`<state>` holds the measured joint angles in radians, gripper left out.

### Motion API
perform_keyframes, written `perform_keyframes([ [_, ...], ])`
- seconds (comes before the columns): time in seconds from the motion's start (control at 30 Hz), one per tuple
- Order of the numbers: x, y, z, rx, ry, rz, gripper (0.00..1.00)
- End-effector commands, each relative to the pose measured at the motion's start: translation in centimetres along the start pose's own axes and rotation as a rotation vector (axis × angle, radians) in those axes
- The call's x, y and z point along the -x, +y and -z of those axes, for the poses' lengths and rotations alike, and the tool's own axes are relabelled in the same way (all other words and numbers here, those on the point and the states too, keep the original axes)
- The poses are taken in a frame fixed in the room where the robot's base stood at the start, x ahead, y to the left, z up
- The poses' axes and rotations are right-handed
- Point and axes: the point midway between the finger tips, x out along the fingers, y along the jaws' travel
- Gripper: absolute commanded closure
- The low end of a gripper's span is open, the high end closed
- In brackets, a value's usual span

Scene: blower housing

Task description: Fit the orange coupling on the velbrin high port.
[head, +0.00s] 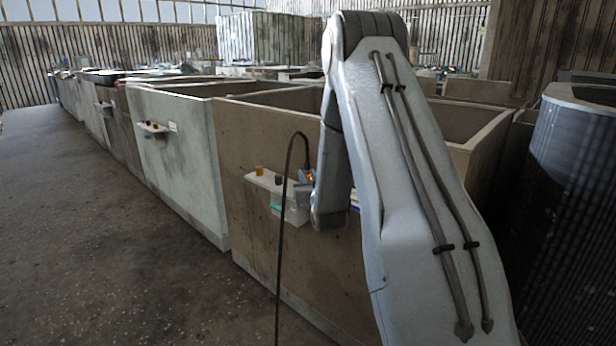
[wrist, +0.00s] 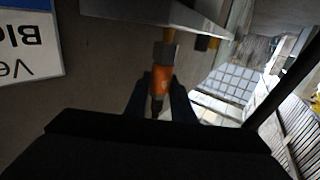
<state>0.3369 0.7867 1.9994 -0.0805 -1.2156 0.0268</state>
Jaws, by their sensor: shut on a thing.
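The orange coupling (wrist: 161,80) is between the two dark fingers of my gripper (wrist: 160,92), which is shut on it. Collar and stub seem to meet; I cannot tell whether the coupling is seated. In the head view a little of the orange coupling (head: 309,175) shows beside my arm, which hides most of the gripper. A dark hose (head: 283,225) arches up from it and down to the floor.
The bracket (head: 262,182) on the brown tank wall (head: 240,140) carries a yellow fitting (head: 259,170) and a dark one (head: 278,180). An upside-down blue and white sign (wrist: 35,45), reading "Ve" and "Blo", is partly visible. The floor (head: 120,240) at left is clear.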

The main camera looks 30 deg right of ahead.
Motion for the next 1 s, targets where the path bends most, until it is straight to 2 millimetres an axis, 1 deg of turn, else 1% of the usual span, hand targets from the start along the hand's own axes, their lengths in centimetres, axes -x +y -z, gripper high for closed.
perform_keyframes([
  [0.77, 0.0, 0.0, -1.7, 0.0, 0.002, 0.0, 1.0],
  [0.8, 0.0, 0.0, -1.6, 0.0, 0.002, 0.0, 0.71],
  [0.9, 0.0, 0.0, -1.6, 0.0, 0.001, 0.0, 0.56],
  [1.0, 0.0, 0.0, -1.6, 0.0, 0.001, 0.0, 0.56],
])
